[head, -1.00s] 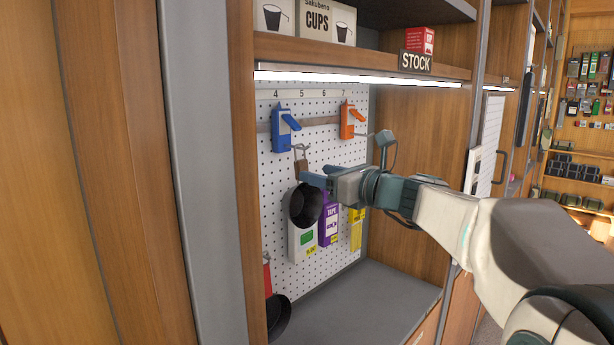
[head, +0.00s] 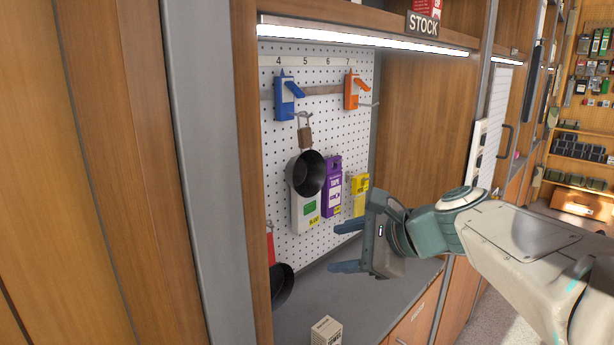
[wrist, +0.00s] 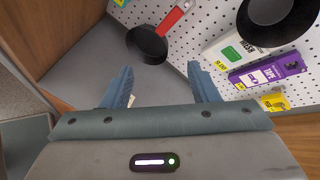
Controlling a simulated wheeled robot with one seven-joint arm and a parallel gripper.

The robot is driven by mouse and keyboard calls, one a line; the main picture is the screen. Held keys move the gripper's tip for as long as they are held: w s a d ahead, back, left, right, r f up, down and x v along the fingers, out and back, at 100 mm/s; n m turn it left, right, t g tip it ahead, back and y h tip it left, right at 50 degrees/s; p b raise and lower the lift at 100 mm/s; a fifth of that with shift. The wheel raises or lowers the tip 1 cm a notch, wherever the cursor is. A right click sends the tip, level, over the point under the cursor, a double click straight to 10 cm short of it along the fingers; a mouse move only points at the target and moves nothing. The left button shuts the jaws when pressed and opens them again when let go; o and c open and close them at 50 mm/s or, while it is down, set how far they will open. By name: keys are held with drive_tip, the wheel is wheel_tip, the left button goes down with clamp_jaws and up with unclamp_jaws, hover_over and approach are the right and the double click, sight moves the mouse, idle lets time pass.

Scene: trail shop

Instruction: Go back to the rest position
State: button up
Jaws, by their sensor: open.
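My gripper (head: 347,247) is open and empty, held in front of the pegboard and above the grey shelf. In the wrist view my two blue fingers (wrist: 160,90) stand wide apart with nothing between them. A small black pan (head: 306,174) hangs by its brown handle from a hook on the pegboard, to the left of my gripper and apart from it. The same pan shows at the top right of the wrist view (wrist: 278,20).
A small box (head: 326,331) is on the grey shelf (head: 372,294). Wooden cabinet walls flank the bay.

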drive_tip(key=s+d+f+n+g+h, duration=0.2)
drive_tip(key=s+d+f+n+h, duration=0.2)
drive_tip(key=s+f+n, duration=0.4)
drive_tip(key=s+d+f+n+g+h, duration=0.2)
drive_tip(key=s+d+f+n+h, duration=0.2)
drive_tip(key=s+f+n, duration=0.3)
drive_tip(key=shift+s+f+n+h, duration=0.35)
drive_tip(key=shift+f+n+h, duration=0.15)
drive_tip(key=shift+f+n, duration=0.7)
drive_tip(key=shift+d, duration=0.1)
